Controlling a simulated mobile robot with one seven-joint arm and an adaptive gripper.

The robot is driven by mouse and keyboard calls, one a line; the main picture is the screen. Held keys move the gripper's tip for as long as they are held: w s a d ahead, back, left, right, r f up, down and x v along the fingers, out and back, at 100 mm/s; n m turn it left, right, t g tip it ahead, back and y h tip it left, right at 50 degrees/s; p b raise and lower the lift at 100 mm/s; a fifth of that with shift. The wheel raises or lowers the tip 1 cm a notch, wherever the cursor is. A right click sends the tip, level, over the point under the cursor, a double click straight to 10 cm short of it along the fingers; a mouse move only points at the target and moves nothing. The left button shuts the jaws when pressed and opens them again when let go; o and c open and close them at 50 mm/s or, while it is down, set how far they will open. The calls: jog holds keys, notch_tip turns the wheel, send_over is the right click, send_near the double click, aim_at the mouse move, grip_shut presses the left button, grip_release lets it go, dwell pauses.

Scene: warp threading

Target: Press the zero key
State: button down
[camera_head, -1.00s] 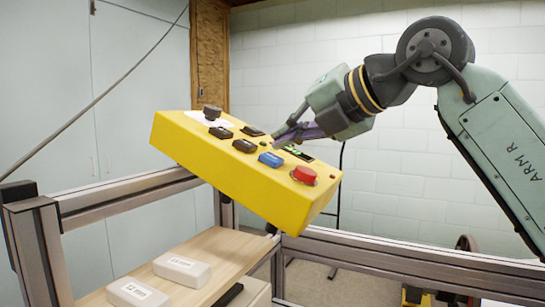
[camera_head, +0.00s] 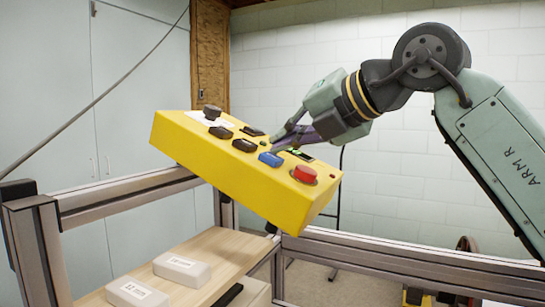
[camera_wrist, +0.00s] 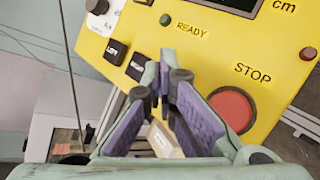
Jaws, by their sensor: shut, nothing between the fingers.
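The yellow control box (camera_head: 220,168) hangs tilted above the frame rail. On its face a blue key (camera_head: 271,159) sits between a black key (camera_head: 245,145) and the red STOP button (camera_head: 304,174); no label on the blue key can be read. My gripper (camera_head: 274,147) is shut and empty, with its tips just above and behind the blue key in the head view. Whether they touch it cannot be told. In the wrist view my gripper (camera_wrist: 160,88) covers the area between the black keys (camera_wrist: 126,58) and the STOP button (camera_wrist: 232,108), and the blue key is hidden.
A green READY lamp (camera_wrist: 165,20), a display (camera_head: 299,154) and a black knob (camera_head: 212,112) are also on the box. Below, two white blocks (camera_head: 182,268) lie on a wooden shelf (camera_head: 225,250). A metal rail (camera_head: 400,262) runs across the lower right.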

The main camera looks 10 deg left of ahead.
jog(key=shift+a+f+b, duration=0.15)
jog(key=shift+f+b, duration=0.2)
jog(key=shift+f, duration=0.15)
dwell(0.4)
jog(key=shift+r, duration=0.1)
jog(key=shift+d+r+p, duration=0.3)
jog(key=shift+r+p, duration=0.5)
jog(key=r+p, duration=0.1)
jog(key=d+r+p, duration=0.1)
jog(key=r, duration=0.1)
jog(key=r+p, duration=0.1)
jog(key=p, duration=0.1)
jog(key=shift+s+d+r, duration=0.35)
jog(key=shift+d, duration=0.05)
jog(key=shift+f, duration=0.1)
dwell(0.4)
